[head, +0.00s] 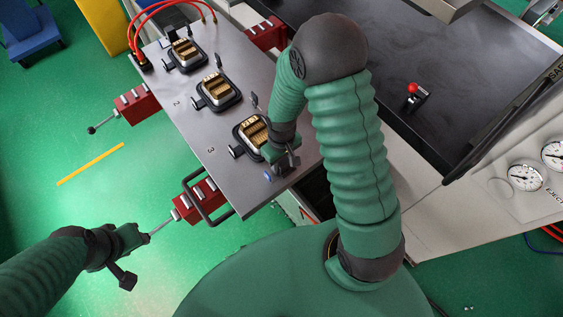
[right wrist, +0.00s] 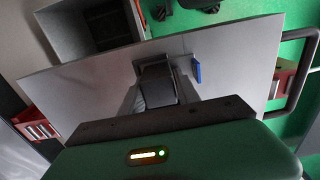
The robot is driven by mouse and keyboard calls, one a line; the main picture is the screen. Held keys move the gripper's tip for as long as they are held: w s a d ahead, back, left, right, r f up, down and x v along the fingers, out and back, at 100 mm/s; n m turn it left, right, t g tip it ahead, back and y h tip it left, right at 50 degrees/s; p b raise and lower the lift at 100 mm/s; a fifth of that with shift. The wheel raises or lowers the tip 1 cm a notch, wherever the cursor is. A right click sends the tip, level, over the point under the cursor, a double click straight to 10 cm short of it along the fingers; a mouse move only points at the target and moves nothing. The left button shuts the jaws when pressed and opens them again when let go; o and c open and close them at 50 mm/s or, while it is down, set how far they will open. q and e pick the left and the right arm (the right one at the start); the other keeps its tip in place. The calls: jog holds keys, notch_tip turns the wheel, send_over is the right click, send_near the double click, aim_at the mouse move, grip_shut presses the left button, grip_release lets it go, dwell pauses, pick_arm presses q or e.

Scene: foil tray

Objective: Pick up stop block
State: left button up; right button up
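My right gripper (head: 288,160) is low over the near end of the grey metal plate (head: 225,140), beside the nearest socket. In the right wrist view its two fingers (right wrist: 158,98) stand on either side of a dark block (right wrist: 157,75), which looks like the stop block. I cannot tell whether the fingers press on it. In the head view the arm and gripper mostly hide this block. A small blue piece (right wrist: 197,72) is just right of the fingers; it also shows in the head view (head: 268,177). My left gripper (head: 132,240) is off the plate at lower left; its fingers are unclear.
Three dark-framed sockets with brass-coloured insides (head: 218,90) line the plate. Red clamps (head: 136,103) and a black handle (head: 205,200) stick out at its edges. A dark worktop (head: 400,60) with a red-knobbed lever (head: 412,90) lies right. An open bin (right wrist: 95,28) shows beyond the plate.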

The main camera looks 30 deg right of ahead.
jog(key=c, duration=0.5)
jog(key=shift+d, duration=0.2)
grip_shut()
jog(key=shift+s+d, duration=0.1)
jog(key=shift+d, duration=0.2)
jog(key=shift+a, duration=0.2)
